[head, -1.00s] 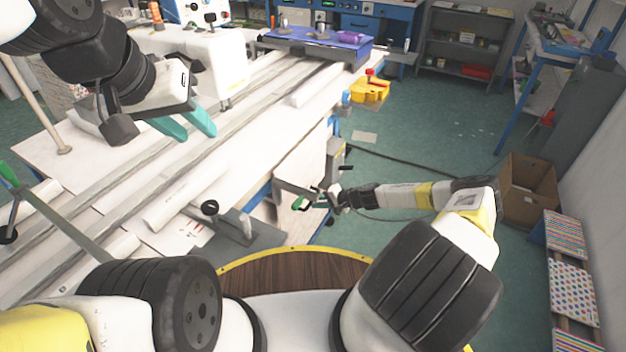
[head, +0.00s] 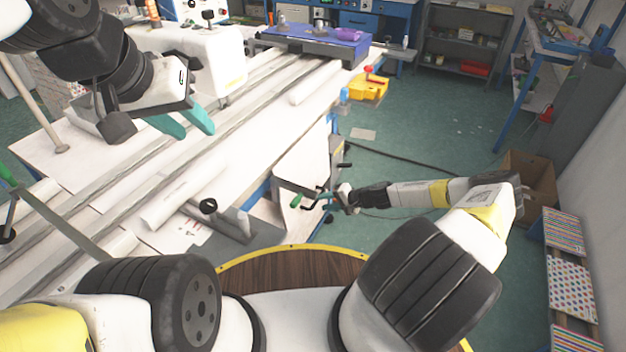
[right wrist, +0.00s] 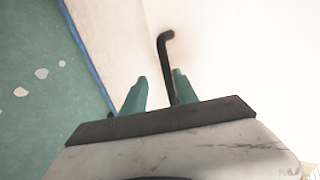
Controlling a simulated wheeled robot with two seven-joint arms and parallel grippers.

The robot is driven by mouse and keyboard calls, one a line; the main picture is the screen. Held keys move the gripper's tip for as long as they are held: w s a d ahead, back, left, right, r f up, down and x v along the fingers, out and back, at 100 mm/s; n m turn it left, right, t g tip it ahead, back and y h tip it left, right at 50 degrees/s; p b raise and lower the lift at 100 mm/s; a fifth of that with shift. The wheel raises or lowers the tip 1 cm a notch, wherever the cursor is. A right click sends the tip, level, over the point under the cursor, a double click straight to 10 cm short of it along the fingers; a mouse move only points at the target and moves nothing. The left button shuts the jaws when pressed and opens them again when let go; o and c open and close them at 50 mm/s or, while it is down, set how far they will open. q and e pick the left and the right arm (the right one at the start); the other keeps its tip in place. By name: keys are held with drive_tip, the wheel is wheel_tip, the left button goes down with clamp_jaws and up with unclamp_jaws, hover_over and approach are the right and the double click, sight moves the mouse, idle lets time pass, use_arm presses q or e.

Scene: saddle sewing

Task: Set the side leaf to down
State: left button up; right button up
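The side leaf (head: 303,158) is a pale panel at the right side of the long white table in the head view. It slopes, with its grey lower edge facing me. My right gripper (head: 322,198) is at the leaf's lower edge. In the right wrist view, my right gripper's teal fingers (right wrist: 158,90) are apart, with a black bent lever (right wrist: 166,55) between them, closer to the right finger. Whether they touch it is unclear. A pale surface, likely the leaf, fills the right of that view. My left gripper (head: 186,122) is open and empty above the table.
A grey pedal-like plate with a black knob (head: 208,206) lies at the table's near right. A cardboard box (head: 530,175) stands right. Green floor between is mostly clear.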

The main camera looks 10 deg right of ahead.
drive_tip(key=shift+v, duration=1.75)
drive_tip(key=shift+s+a, duration=0.1)
drive_tip(key=c, duration=0.5)
drive_tip(key=s+m, duration=0.1)
drive_tip(key=s+a+f+m+g+y, duration=0.1)
drive_tip(key=s, duration=0.1)
drive_tip(key=s+a+m, duration=0.1)
drive_tip(key=s+m, duration=0.1)
drive_tip(key=shift+s+f, duration=0.1)
drive_tip(key=shift+f, duration=0.05)
clamp_jaws()
drive_tip(key=s+d+m+t+y, duration=0.1)
drive_tip(key=s+d+m+t, duration=0.2)
drive_tip(key=m, duration=1.1)
drive_tip(key=x, duration=1.2)
drive_tip(key=shift+w+g, duration=0.4)
